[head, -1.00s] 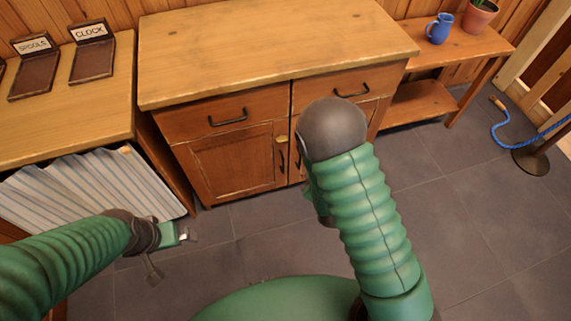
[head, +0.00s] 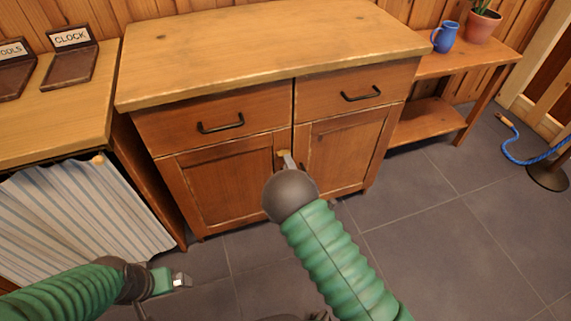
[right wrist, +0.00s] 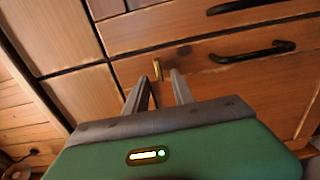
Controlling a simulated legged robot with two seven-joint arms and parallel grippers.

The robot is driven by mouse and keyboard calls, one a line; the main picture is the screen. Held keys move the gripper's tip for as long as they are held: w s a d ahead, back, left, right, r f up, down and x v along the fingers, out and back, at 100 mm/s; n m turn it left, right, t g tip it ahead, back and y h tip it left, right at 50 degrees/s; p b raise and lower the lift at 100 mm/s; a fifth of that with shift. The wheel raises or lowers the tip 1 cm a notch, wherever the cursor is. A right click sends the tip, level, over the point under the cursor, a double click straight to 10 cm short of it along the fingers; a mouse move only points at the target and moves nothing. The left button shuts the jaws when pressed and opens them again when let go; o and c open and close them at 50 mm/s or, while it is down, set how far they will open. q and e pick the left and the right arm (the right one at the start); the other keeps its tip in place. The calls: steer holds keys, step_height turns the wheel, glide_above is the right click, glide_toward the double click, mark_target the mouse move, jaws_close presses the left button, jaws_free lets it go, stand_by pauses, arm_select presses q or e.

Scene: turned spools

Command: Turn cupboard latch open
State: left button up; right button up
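The wooden cupboard (head: 225,190) has two doors. A small brass latch (head: 284,153) sits at the upper inner edge of the doors. In the right wrist view the latch (right wrist: 157,69) lies crosswise to the dark door handles. My right gripper (head: 288,158) is at the latch, its hand hiding part of the doors. In the right wrist view the right gripper's (right wrist: 162,76) two fingers are apart, with the latch just past the tips, nearer the left finger; contact cannot be told. My left gripper (head: 184,281) hangs low at the left, away from the cupboard; its finger gap is unclear.
Dark handles mark the left drawer (head: 220,122) and right drawer (head: 361,93). A striped curtain (head: 80,225) hangs under the left counter. A low bench (head: 470,62) with a blue mug (head: 445,37) stands right. The grey floor (head: 430,220) at front right is clear.

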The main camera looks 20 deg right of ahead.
steer(key=w, duration=0.3)
steer(key=shift+w+b, duration=0.15)
steer(key=shift+b, duration=0.2)
jaws_close()
